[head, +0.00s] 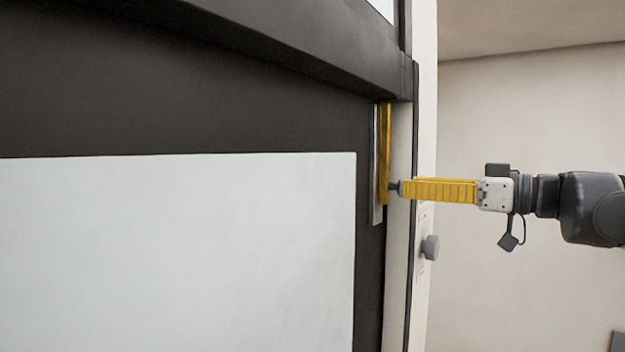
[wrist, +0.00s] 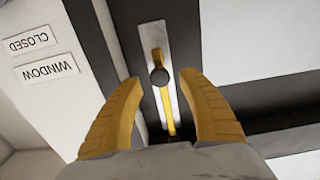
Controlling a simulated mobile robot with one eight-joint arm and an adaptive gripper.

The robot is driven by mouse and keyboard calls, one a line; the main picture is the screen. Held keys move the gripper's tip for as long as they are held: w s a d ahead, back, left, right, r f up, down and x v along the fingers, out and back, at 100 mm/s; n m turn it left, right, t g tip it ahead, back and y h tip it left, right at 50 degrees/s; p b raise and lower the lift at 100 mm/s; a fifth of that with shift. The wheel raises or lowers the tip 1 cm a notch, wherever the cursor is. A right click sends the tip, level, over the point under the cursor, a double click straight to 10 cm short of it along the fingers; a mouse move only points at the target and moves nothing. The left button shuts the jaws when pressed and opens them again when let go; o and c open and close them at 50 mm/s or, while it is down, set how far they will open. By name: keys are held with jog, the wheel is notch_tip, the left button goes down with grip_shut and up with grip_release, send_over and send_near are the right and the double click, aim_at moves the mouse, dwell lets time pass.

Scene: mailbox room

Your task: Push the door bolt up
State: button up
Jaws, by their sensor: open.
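The door bolt has a yellow bar (head: 384,150) on a pale metal plate (head: 377,205) at the dark door's right edge, just under a ledge. Its round dark knob (head: 394,187) sticks out toward my gripper (head: 405,188). In the wrist view, which is upside down, the bar (wrist: 169,115), plate (wrist: 152,35) and knob (wrist: 160,77) also show. My gripper (wrist: 162,78) is open, with its yellow fingers one on each side of the knob. Neither fingertip clearly touches it.
A grey round knob (head: 430,247) sits lower right on the pale wall edge. A dark ledge (head: 300,55) overhangs the door above the bolt. Signs reading CLOSED (wrist: 28,41) and WINDOW (wrist: 47,69) are beside the door. Space around my arm is clear.

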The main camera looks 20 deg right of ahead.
aim_at(390, 159)
jog(key=shift+x, duration=1.35)
grip_shut()
notch_tip(390, 159, up, 5)
jog(key=p, duration=0.3)
jog(key=shift+r, duration=0.1)
jog(key=shift+w+a, duration=0.15)
jog(key=shift+w, duration=0.15)
